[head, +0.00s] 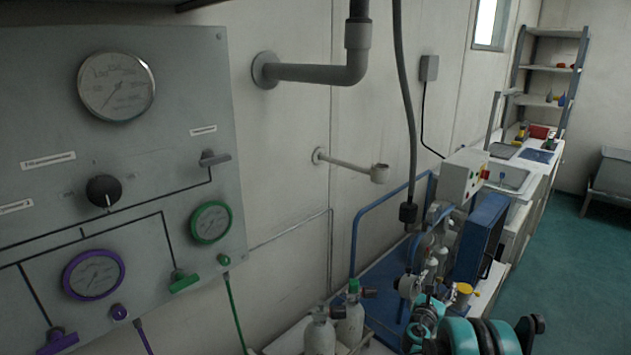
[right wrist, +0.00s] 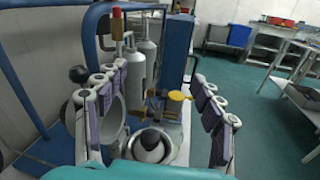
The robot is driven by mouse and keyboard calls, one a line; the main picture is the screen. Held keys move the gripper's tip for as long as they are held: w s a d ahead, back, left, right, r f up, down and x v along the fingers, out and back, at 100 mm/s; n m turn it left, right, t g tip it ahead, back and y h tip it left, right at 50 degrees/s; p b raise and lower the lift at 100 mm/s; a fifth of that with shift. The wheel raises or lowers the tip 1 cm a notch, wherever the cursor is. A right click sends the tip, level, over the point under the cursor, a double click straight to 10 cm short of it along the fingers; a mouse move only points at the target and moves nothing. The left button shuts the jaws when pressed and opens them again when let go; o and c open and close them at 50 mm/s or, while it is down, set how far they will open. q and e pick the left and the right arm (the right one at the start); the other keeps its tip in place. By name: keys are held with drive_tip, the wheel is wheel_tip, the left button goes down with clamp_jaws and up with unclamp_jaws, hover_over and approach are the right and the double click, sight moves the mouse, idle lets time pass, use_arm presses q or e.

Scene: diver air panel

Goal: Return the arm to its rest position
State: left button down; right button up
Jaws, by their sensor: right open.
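My right arm (head: 480,337), teal and black, comes in at the bottom right of the head view, in front of the blue-framed machine. Its gripper is hard to pick out there against the clutter. In the right wrist view my right gripper (right wrist: 158,78) is open, with its grey and purple fingers spread wide and nothing held between them. The machine's cylinders and a yellow cap (right wrist: 178,96) show beyond the fingers. The yellow cap also shows in the head view (head: 463,288). My left gripper is not in view.
A grey gauge panel (head: 150,150) fills the left. Grey pipes (head: 318,73) and a hanging cable (head: 404,110) stand out from the wall. A blue frame (head: 487,235) and pale cylinders (head: 320,335) crowd the area near my right arm. Green floor (head: 570,275) is clear at right.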

drive_tip(key=s+a+r+m+g+y, duration=0.2)
drive_tip(key=s+a+r+m, duration=0.3)
drive_tip(key=s+m, duration=0.2)
drive_tip(key=s+a+r+m+g+y, duration=0.1)
drive_tip(key=s+a+r+m+g, duration=0.1)
drive_tip(key=s+a+r+m, duration=0.4)
drive_tip(key=s+a+f+m+g+y, duration=0.1)
drive_tip(key=s+a+f+m+y, duration=0.2)
drive_tip(key=s+a+m, duration=0.4)
drive_tip(key=s+a+f+m+g+y, duration=0.2)
drive_tip(key=s+a+f+m+y, duration=0.2)
drive_tip(key=s, duration=1.3)
drive_tip(key=a+m+y, duration=0.1)
drive_tip(key=a+m, duration=0.2)
drive_tip(key=a, duration=0.2)
drive_tip(key=shift+s+a, duration=0.25)
drive_tip(key=shift+s, duration=0.1)
